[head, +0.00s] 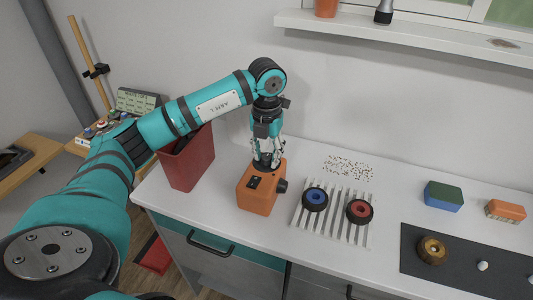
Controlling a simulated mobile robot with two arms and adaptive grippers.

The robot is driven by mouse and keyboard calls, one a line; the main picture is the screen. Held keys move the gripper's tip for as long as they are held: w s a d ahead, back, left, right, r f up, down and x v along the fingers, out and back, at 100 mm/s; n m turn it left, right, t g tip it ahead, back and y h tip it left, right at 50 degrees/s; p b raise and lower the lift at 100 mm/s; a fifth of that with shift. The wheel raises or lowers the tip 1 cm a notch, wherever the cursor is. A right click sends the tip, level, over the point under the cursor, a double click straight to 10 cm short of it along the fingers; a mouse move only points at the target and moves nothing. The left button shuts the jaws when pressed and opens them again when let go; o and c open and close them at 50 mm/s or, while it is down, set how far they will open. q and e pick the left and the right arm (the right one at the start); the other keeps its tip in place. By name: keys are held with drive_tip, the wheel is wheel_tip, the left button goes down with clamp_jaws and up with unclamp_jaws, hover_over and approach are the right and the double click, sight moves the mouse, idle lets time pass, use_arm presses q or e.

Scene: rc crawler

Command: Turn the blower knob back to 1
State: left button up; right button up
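The blower is an orange box (259,198) on the white counter, with a small black switch panel (254,182) on its sloping front and a black round part (282,186) on its right side. My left gripper (266,161) points straight down onto the top of the box. Its fingers come down around a dark round part there, apparently the knob, which they mostly hide. I cannot tell whether the fingers press on it or stand open around it. The knob's marks and setting cannot be read. My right gripper is not in view.
A red bin (186,162) stands left of the blower. A slatted rack (333,222) with a blue-centred wheel (315,199) and a red-centred wheel (359,212) lies to its right. Small bits (348,166) lie behind. A dark mat (470,268) lies far right.

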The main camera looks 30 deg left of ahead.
sight(267, 157)
use_arm(q)
drive_tip(key=shift+o, duration=1.1)
drive_tip(key=shift+r, duration=0.15)
wheel_tip(267, 157, up, 12)
drive_tip(key=shift+f, duration=0.2)
